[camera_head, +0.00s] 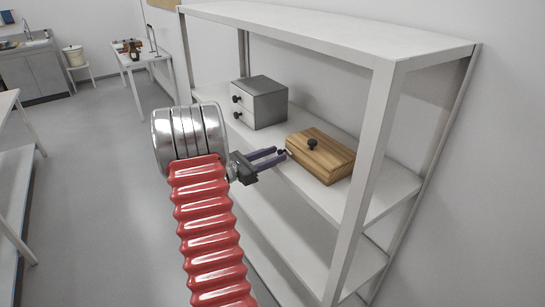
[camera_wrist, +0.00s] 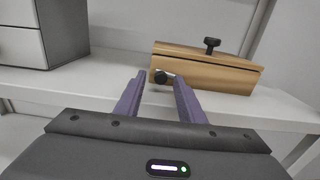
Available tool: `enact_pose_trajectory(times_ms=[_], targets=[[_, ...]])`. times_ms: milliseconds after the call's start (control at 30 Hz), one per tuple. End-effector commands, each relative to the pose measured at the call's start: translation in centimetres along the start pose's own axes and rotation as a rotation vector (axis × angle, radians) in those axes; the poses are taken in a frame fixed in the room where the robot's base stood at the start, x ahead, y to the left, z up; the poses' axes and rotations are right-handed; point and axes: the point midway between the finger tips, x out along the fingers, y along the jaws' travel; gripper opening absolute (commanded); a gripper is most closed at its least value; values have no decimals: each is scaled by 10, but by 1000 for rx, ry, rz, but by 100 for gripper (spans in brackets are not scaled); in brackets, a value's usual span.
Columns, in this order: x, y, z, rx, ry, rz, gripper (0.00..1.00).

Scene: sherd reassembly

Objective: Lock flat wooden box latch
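The flat wooden box (camera_head: 322,158) lies on the white shelf with its lid down. A black knob (camera_head: 312,143) stands on the lid. In the wrist view the wooden box (camera_wrist: 208,72) shows its front, with the latch (camera_wrist: 162,76), a dark knob on a short metal piece, at the left part of the front. My gripper (camera_head: 281,154) is at the left front of the box. In the wrist view its two purple fingers (camera_wrist: 158,77) are apart, with the latch knob between or just beyond their tips. I cannot tell whether they touch it.
A grey cabinet (camera_head: 265,103) with white drawers and black knobs stands left of the box on the shelf (camera_head: 378,197). An upright post (camera_head: 366,165) of the shelving is close to the right of the box. The upper shelf (camera_head: 330,28) spans above. Floor is clear at left.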

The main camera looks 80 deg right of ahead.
Motion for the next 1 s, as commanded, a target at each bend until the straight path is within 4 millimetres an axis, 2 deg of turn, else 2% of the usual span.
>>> enact_pose_trajectory(times_ms=[100, 600, 700, 1000], targets=[[0, 0, 0, 0, 0, 0, 35], [0, 0, 0, 1, 0, 0, 0], [-4, -2, 0, 0, 0, 2, 0], [0, 0, 1, 29, 0, -1, 0]])
